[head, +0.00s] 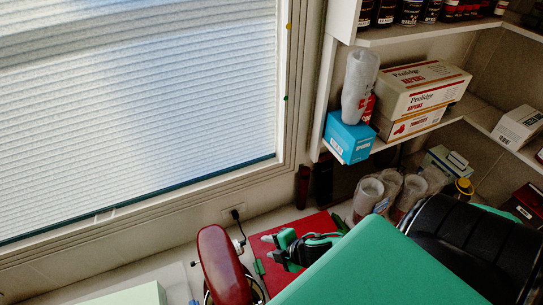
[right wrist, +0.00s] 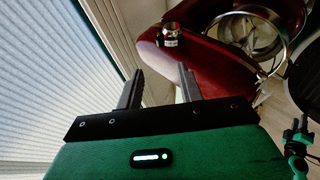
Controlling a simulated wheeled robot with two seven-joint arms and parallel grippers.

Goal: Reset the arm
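The mixer (right wrist: 222,65) also shows beyond the fingertips in the right wrist view. I cannot tell the exact gap between them. My left gripper is not in view.
A flat red item (head: 316,224) lies on the counter behind the gripper. Stacked clear cups (head: 368,194) stand to the right. Above are shelves with a blue box (head: 349,138) and a stack of printed boxes (head: 420,88). A window blind (head: 140,110) fills the left.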

